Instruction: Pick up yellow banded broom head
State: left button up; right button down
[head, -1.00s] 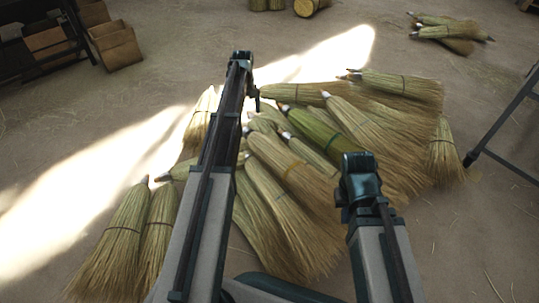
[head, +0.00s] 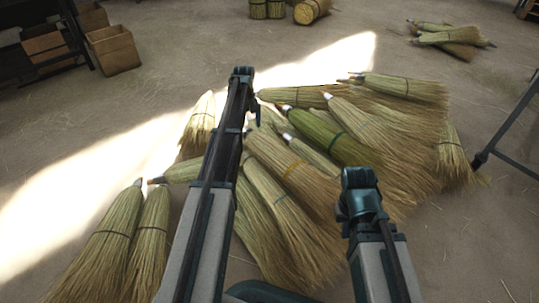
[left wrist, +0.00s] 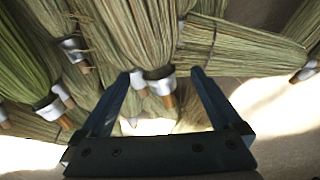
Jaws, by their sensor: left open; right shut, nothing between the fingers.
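The yellow banded broom head (head: 292,168) lies in the middle of the broom pile, its pale neck up and left and its bristles spreading down and right. My left gripper (head: 257,113) hangs past the pile's upper left edge, mostly hidden by its own arm. In the left wrist view my left gripper (left wrist: 163,74) is open, with a broom neck with a white ferrule (left wrist: 158,80) showing between its fingers. No yellow band is clear there, so I cannot tell which broom this is. My right gripper (head: 361,195) is over the pile's lower right; its fingers are hidden.
A green broom head (head: 333,137) lies right of the yellow banded one, among several straw ones. Two broom heads (head: 110,240) lie at lower left. A cardboard box (head: 113,50) stands at upper left, and a metal leg (head: 505,120) at right.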

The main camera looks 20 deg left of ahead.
aim_at(249, 132)
pick_arm(q)
jog(key=f+b, duration=0.4)
jog(key=shift+w+d+f, duration=0.1)
jog(key=shift+d+f, duration=0.1)
jog(key=shift+f, duration=0.15)
jog(key=shift+r, duration=0.1)
jog(key=shift+c, duration=0.3)
grip_shut()
